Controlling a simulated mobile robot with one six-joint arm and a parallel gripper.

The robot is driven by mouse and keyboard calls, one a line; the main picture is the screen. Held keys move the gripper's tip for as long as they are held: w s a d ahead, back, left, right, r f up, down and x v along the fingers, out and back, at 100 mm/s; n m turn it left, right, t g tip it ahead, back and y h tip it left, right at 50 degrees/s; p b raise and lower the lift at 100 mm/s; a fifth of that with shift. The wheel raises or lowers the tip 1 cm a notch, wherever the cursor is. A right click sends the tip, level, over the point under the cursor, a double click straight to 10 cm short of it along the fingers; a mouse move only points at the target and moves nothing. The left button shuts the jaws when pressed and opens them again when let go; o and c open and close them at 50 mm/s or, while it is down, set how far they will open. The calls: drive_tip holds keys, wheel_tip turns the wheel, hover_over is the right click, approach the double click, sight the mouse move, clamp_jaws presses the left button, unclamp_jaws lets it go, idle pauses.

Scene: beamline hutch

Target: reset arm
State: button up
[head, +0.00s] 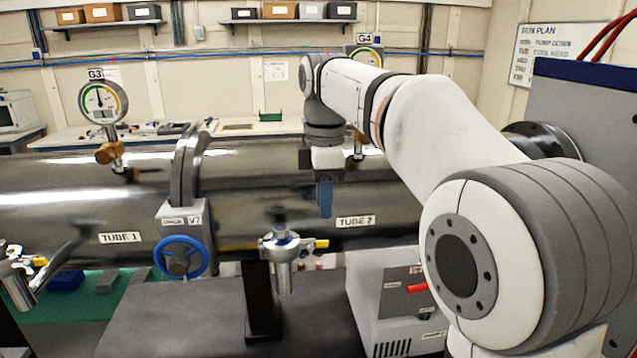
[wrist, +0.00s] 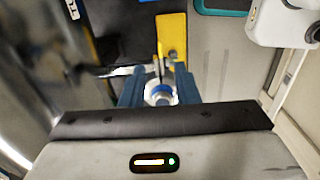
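My arm reaches in from the right in the head view, bent at the elbow, with its wrist over the front of the pipe marked TUBE 2 (head: 385,208). My gripper (head: 325,212) hangs there with its blue fingers pointing down. In the wrist view my gripper (wrist: 159,75) shows two blue fingers standing apart. A yellow piece (wrist: 172,35) lies beyond the fingertips.
TUBE 1 (head: 60,205) joins TUBE 2 at a flange. A valve with a blue handwheel (head: 181,257) and a metal fitting with a yellow end (head: 283,250) sit along the front. Gauges G3 (head: 103,101) and G4 (head: 365,57) rise above. A grey cabinet (head: 400,300) stands below my arm.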

drive_tip(key=s+d+f+m+t, duration=0.1)
drive_tip(key=s+d+f+m, duration=0.3)
drive_tip(key=s+f+m, duration=0.2)
drive_tip(key=s+d+f+m+t, duration=0.1)
drive_tip(key=s+d+f+m, duration=0.3)
drive_tip(key=s+f+m, duration=0.2)
drive_tip(key=s+d+f+m+t+b, duration=0.1)
drive_tip(key=s+d+f+m, duration=0.3)
drive_tip(key=s+f+m, duration=0.3)
drive_tip(key=shift+s+d, duration=0.35)
drive_tip(key=shift+s, duration=0.9)
drive_tip(key=shift+a, duration=0.1)
